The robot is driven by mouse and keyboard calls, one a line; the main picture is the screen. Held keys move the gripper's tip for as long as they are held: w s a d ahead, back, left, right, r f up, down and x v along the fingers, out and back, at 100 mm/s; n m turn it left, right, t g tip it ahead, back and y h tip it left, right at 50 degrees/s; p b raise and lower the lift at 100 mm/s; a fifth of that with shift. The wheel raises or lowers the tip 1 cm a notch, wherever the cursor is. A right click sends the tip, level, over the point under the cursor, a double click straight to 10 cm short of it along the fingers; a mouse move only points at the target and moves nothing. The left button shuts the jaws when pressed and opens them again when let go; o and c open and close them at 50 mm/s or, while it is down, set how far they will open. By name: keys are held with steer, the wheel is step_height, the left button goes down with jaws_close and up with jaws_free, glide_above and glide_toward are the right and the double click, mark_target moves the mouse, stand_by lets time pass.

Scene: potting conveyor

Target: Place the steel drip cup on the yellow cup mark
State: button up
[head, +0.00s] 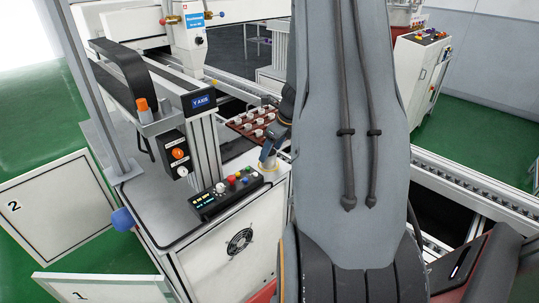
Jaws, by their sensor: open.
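In the head view my arm covers the middle of the picture. My gripper (273,143) shows small at the arm's left edge, low over the machine's front ledge, and it is open. A small grey-silver shape that looks like the steel drip cup (267,158) is right below the gripper, upright. A pale yellow patch, likely the yellow cup mark (271,167), shows at the foot of that shape. The cup seems to stand on it, but the view is too small to tell how well it is centred. My arm may hide part of the mark.
A button panel (226,194) lies just left of the cup. A dark red tray with several white pieces (258,122) is behind it. The Y AXIS post (203,130) and a black switch box (176,155) stand at left. White boards 1 (95,288) and 2 (62,205) are lower left.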

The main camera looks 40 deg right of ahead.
steer(key=a+v, duration=0.1)
steer(key=v, duration=0.8)
steer(key=s+a+n+g, duration=0.1)
steer(key=a+n+g, duration=0.1)
steer(key=a+n, duration=1.35)
steer(key=s+a+n, duration=0.5)
steer(key=a+n, duration=0.3)
steer(key=n, duration=0.1)
steer(key=s+a+n, duration=0.5)
steer(key=a+n, duration=0.3)
steer(key=a, duration=0.1)
steer(key=shift+r+n+g+h+b, duration=0.2)
steer(key=shift+n+g+h+b, duration=0.1)
steer(key=shift+n+h+b, duration=0.1)
steer(key=shift+g, duration=0.3)
step_height(320, 180, down, 4)
steer(key=b, duration=0.3)
steer(key=shift+f+b, duration=0.15)
steer(key=shift+b, duration=0.2)
